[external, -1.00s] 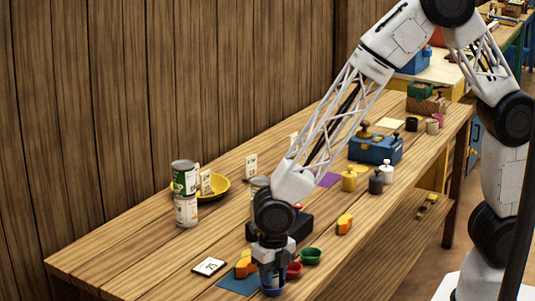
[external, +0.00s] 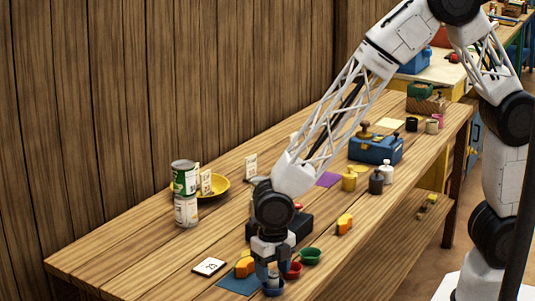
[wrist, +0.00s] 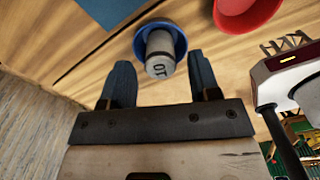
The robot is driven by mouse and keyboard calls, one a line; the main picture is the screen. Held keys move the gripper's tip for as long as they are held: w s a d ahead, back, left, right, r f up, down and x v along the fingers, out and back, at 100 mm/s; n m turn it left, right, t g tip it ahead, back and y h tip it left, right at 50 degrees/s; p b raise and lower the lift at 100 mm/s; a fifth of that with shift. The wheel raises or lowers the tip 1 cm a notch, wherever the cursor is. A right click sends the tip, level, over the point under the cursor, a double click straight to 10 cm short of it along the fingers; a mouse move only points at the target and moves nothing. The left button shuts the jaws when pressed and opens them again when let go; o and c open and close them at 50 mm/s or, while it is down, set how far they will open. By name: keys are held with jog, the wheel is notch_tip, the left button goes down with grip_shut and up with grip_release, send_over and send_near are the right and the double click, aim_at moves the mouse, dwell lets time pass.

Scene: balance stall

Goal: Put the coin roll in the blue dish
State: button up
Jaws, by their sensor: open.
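The coin roll, a pale grey cylinder marked with a number (wrist: 160,58), stands in the blue dish (wrist: 178,27) in the wrist view. The external view also shows the coin roll (external: 273,279) rising from the blue dish (external: 264,290) at the table's front edge. It looks roughly upright. My gripper (external: 272,263) is just above the dish. In the wrist view its two blue fingers (wrist: 159,65) are spread, one on each side of the roll, with gaps showing. The roll's lower end is hidden inside the dish.
A red dish (external: 293,269) and a green dish (external: 311,256) stand close by. Orange blocks (external: 245,267), a blue mat (external: 238,283) and a number card (external: 209,267) lie left of my gripper. A black box (external: 296,226) stands behind. The table's left front is clear.

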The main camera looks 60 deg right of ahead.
aim_at(273, 272)
notch_tip(273, 272, up, 10)
jog(key=shift+r, duration=0.15)
dwell(0.3)
dwell(0.5)
jog(key=s+d+r+m, duration=0.2)
jog(key=d+r+m, duration=0.25)
jog(key=d, duration=0.25)
jog(key=s+d+r+m+t, duration=0.1)
jog(key=s+d+r+m, duration=0.1)
jog(key=d+r+m, duration=0.35)
jog(key=s+d+r+m, duration=0.2)
jog(key=d+m, duration=0.4)
jog(key=d, duration=0.3)
jog(key=s+d+r+m+t, duration=0.1)
jog(key=s+d+r+m, duration=0.3)
jog(key=s+d+m, duration=1)
jog(key=shift+d+r+m+t, duration=0.2)
jog(key=shift+m+t, duration=0.1)
jog(key=shift+m, duration=0.6)
